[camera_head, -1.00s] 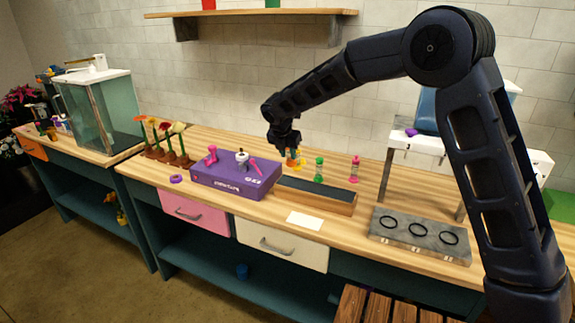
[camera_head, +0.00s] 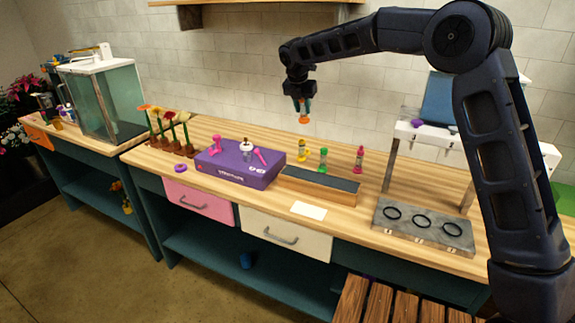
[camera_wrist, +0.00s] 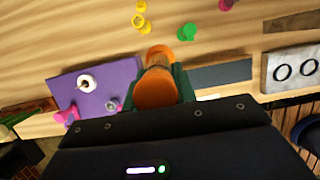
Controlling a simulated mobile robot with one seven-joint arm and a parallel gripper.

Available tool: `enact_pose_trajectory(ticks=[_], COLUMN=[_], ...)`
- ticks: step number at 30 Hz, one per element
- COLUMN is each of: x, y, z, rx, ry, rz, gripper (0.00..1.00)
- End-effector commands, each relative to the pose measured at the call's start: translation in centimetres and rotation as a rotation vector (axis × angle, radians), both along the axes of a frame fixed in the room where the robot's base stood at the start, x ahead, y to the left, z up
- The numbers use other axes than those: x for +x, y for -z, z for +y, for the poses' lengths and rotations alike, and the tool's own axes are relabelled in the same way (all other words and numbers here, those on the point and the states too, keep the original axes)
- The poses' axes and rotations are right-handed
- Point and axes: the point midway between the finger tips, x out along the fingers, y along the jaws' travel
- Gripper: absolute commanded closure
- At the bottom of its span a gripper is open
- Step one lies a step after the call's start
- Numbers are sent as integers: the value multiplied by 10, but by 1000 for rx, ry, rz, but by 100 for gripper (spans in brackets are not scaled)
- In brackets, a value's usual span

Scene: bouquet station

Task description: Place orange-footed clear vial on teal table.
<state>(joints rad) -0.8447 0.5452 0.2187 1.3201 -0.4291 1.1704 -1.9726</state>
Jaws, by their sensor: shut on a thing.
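My gripper (camera_head: 301,101) is shut on the orange-footed clear vial (camera_head: 304,118) and holds it in the air above the workbench, near the tiled wall. The vial's orange foot points down. In the wrist view the vial (camera_wrist: 156,85) sits between the fingers, with orange at both ends and a clear middle. The wooden-topped bench with teal sides (camera_head: 186,241) runs across the head view. I cannot tell whether this bench or the teal-sided one at the left (camera_head: 88,176) is the teal table.
Yellow (camera_head: 302,150), green (camera_head: 323,159) and pink (camera_head: 359,158) vials stand behind a dark-topped wooden block (camera_head: 318,187). A purple box (camera_head: 238,165) and potted flowers (camera_head: 172,133) are to the left. A glass tank (camera_head: 104,100) stands on the left bench. A ringed grey block (camera_head: 424,226) lies right.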

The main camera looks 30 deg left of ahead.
Motion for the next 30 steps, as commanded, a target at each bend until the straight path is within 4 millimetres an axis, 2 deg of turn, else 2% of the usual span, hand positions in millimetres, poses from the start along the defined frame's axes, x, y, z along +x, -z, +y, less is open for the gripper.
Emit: enact_pose_trajectory(ticks=[1,6,9,13,18,22,30], x=[22,84,115,147,167,172,171], y=[4,12,16,21,25,36,91], z=[-4,-19,-31,-44,-54,-57,-57], rx=[-1,0,7,15,23,23,22], ry=[8,8,7,4,0,-1,-2], rz=[18,80,113,146,170,176,175], gripper=[100,100,100,100,100,100,100])
